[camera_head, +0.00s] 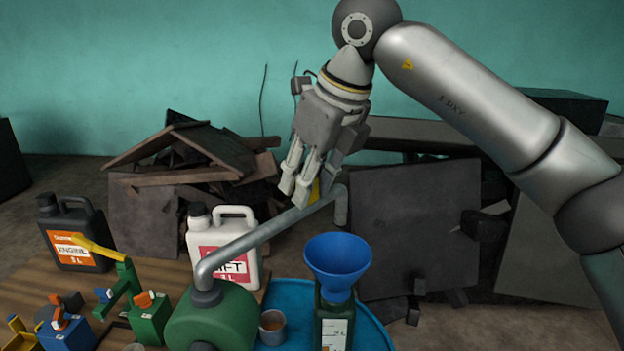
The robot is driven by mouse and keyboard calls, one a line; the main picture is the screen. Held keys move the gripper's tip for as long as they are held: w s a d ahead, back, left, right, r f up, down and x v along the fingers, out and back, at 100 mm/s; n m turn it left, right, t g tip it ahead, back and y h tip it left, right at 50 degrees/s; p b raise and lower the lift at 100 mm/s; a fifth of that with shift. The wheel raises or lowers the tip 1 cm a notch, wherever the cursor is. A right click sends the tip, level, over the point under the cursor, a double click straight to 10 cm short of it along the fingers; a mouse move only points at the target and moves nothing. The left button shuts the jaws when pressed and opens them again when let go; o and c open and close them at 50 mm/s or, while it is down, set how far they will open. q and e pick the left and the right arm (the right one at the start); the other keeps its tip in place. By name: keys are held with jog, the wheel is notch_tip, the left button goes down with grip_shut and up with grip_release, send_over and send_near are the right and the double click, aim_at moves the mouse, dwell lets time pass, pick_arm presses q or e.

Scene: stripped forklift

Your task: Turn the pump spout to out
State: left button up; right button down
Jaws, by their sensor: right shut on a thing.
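The pump spout (262,236) is a long grey pipe. It rises from the top of a green pump body (228,318) and runs up to the right, where its end bends downward. My right gripper (303,192) comes down from above and is shut on the spout near its outer end. A small yellow part shows beside the fingers, partly hidden by them. The spout's tip appears above the blue funnel (337,262) in the picture; I cannot tell whether it is straight over it. The funnel sits in a dark green bottle (334,322). My left gripper is not in view.
The bottle stands on a round blue tray (372,334) beside a small grey cup (272,326). A white jug (225,245) and a dark jug (72,235) stand behind. Small coloured valve blocks (66,330) are at lower left. Debris (190,160) lies farther back.

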jog(key=c, duration=1.3)
grip_release()
jog(key=shift+d, duration=0.1)
jog(key=shift+o, duration=1.2)
jog(key=shift+s+d, duration=0.1)
jog(key=v, duration=1.2)
